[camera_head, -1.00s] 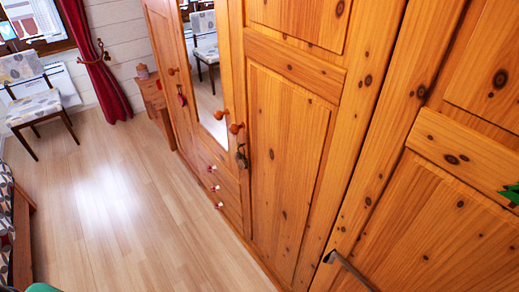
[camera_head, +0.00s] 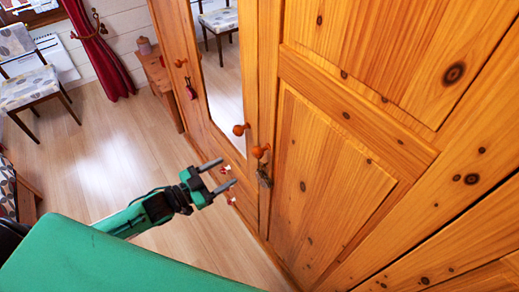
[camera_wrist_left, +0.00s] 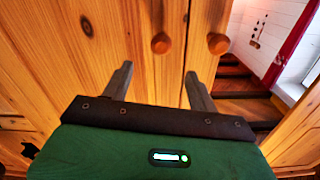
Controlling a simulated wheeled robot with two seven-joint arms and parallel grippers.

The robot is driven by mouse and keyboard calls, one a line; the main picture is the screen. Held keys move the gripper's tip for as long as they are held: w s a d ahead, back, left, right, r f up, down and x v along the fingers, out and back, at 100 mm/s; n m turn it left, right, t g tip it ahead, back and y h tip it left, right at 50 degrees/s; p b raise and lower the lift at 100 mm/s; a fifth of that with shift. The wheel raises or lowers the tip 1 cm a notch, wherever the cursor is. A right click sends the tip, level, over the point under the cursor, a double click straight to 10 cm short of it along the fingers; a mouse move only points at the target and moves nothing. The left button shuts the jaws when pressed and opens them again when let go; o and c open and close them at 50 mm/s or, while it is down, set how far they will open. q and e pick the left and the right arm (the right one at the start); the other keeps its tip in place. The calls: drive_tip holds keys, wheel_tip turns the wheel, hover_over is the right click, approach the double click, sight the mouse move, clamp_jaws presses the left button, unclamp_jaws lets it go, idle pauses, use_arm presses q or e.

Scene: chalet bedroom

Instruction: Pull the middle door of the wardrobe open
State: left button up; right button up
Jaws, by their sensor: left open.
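The wooden wardrobe (camera_head: 330,150) fills the right of the head view. Its mirrored middle door (camera_head: 222,90) looks shut and has a round orange knob (camera_head: 241,129). The knob of the plain panel door (camera_head: 260,151) is just right of it, with a key hanging below. My left gripper (camera_head: 220,174) is open and empty, below and left of these knobs in the picture. In the left wrist view, two round knobs (camera_wrist_left: 161,43) show beyond the spread fingers (camera_wrist_left: 160,85), touching neither; I cannot tell which is which. My right gripper is out of view.
Small drawer knobs (camera_head: 229,198) lie close by the left gripper in the picture. A small wooden cabinet (camera_head: 160,75) and a chair (camera_head: 30,85) stand at the back. The wooden floor (camera_head: 110,150) is mostly clear.

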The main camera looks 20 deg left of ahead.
sight(254, 154)
use_arm(q)
drive_tip(key=p+x, duration=0.4)
drive_tip(key=x, duration=0.8)
drive_tip(key=shift+w+a, duration=0.1)
drive_tip(key=shift+w, duration=0.05)
drive_tip(key=shift+w+d, duration=0.5)
drive_tip(key=shift+w, duration=0.05)
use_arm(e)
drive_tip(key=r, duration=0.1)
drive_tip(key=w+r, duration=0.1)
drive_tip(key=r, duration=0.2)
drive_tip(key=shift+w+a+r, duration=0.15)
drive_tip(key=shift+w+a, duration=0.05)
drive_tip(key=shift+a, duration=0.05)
use_arm(q)
drive_tip(key=shift+f, duration=0.1)
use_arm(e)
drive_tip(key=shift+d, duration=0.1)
use_arm(q)
clamp_jaws()
